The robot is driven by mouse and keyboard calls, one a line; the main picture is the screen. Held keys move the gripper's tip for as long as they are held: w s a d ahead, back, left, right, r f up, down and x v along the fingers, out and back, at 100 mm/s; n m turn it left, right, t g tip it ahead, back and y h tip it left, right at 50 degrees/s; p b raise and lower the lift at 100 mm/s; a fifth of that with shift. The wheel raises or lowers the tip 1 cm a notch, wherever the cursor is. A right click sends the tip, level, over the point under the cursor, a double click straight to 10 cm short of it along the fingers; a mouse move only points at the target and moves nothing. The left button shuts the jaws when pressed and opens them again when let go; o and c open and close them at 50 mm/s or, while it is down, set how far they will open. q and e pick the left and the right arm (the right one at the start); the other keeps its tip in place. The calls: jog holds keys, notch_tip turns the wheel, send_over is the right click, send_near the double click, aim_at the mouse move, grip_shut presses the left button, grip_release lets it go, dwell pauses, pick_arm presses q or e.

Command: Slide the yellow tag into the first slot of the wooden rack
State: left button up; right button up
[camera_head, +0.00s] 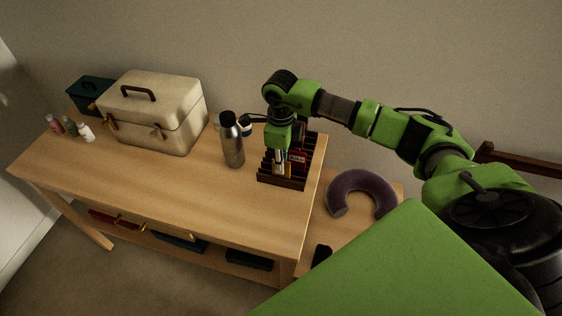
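The dark wooden rack (283,182) with several slots stands at the right end of the wooden table. My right gripper (280,160) points down over the rack, its fingertips close to the slots. A small pale, yellowish piece (280,169) shows at the fingertips; it may be the yellow tag, but it is too small to be sure. I cannot tell whether the fingers are shut on it or whether it sits in a slot. A red tag (299,158) with light lettering is in the rack, right of the gripper. My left gripper is not in view.
A steel bottle (232,142) stands just left of the rack. A cream case (153,116), a dark green box (90,93) and small bottles (70,127) are farther left. A purple neck pillow (359,183) lies to the right. The table's front middle is clear.

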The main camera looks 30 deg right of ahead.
jog(key=shift+r, duration=0.1)
jog(key=shift+r, duration=0.2)
notch_tip(320, 180, up, 12)
jog(key=b, duration=0.2)
dwell(0.3)
jog(key=shift+s+f, duration=0.1)
jog(key=shift+f, duration=0.1)
dwell(0.3)
